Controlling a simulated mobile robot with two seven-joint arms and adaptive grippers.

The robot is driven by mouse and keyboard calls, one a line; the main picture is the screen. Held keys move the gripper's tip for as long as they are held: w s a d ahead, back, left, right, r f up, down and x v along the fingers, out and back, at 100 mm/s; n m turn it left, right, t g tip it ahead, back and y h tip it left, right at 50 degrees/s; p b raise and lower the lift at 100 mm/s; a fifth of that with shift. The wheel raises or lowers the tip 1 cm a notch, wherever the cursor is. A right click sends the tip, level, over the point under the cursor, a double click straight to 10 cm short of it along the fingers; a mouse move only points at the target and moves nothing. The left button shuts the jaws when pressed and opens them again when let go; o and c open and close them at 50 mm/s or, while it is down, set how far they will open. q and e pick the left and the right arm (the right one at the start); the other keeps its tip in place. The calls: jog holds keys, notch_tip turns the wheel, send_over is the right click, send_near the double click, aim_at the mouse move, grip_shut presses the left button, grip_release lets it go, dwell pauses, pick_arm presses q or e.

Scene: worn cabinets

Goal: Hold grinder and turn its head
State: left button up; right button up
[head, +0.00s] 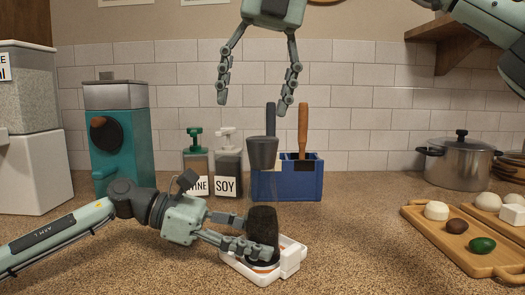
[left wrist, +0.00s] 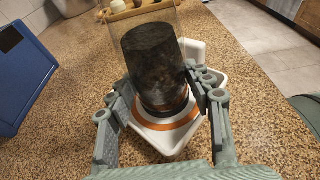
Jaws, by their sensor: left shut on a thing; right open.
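The grinder stands upright, with a grey head (head: 263,152) on a clear body holding dark contents (head: 262,226). Its lower end is in a white holder (head: 293,257) with an orange ring. In the left wrist view the dark-filled body (left wrist: 153,62) rises between the fingers, and its head is out of the picture. My left gripper (head: 262,249) comes in from the left, shut on the grinder's lower part. My right gripper (head: 253,103) hangs above the grinder head, open and empty, fingers pointing down and apart from it.
A blue caddy (head: 288,187) with two handled tools stands behind the grinder. Two pump bottles (head: 229,165) and a teal machine (head: 118,135) are to its left. A pot (head: 458,160) and wooden boards with food (head: 440,232) are at right. The counter between is clear.

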aim_at(262, 138)
jog(key=shift+s+d+r+m+h, duration=0.15)
jog(key=shift+d+h, duration=0.15)
jog(key=shift+h, duration=0.25)
jog(key=shift+s+d+f+m+h, duration=0.15)
jog(key=shift+d+h, duration=0.1)
jog(key=shift+h, duration=0.3)
jog(key=shift+w+d, duration=0.1)
jog(key=shift+w+f, duration=0.2)
jog(key=shift+f, duration=1.1)
jog(key=shift+w+f, duration=0.2)
jog(key=shift+f, duration=1.05)
jog(key=shift+w+f, duration=0.2)
jog(key=shift+f, duration=1.1)
jog(key=shift+c, duration=0.4)
grip_shut()
jog(key=m, duration=0.4)
jog(key=shift+h, duration=0.4)
jog(key=m, duration=0.3)
jog(key=shift+m+h, duration=0.3)
jog(key=m, duration=0.4)
jog(key=shift+m+g, duration=0.3)
